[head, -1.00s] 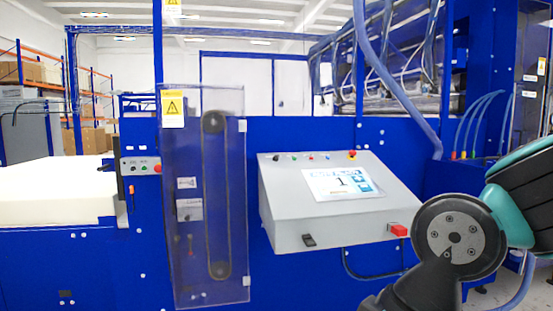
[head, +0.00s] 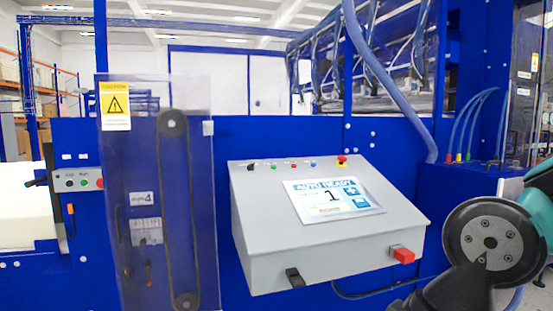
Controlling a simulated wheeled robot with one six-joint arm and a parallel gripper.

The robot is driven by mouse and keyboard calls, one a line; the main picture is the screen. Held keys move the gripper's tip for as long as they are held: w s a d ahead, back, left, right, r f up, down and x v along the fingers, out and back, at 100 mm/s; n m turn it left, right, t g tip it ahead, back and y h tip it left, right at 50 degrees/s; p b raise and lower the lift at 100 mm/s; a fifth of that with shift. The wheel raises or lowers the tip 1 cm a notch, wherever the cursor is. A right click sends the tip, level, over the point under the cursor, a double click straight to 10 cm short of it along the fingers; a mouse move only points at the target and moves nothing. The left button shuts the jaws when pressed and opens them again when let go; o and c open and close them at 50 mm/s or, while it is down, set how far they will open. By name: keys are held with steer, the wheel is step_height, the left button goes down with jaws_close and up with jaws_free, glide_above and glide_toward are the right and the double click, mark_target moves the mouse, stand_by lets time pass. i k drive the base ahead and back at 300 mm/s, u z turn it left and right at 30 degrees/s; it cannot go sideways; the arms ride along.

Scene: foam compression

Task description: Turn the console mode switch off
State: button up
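The grey console (head: 262,239) is mounted on the blue machine, with a sloping top and a lit screen (head: 333,197) that reads AUTO READY and a large 1. A row of small controls runs along its upper edge. The leftmost is a black knob (head: 250,167), which looks like the mode switch; its setting is too small to tell. A black part (head: 295,277) and a red block (head: 402,254) sit on the console's front face. My gripper is out of view; only a link of my arm shows at the lower right.
A clear guard panel (head: 131,228) over a belt and pulleys stands left of the console. A small control box (head: 77,180) and white foam (head: 27,218) are at far left. A blue hose (head: 385,85) hangs behind the console. A red-topped button (head: 342,160) is on the console's upper right.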

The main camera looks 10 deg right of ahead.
mark_target(250, 168)
steer(key=u, duration=0.05)
steer(key=i, duration=1.1)
steer(key=u, duration=0.25)
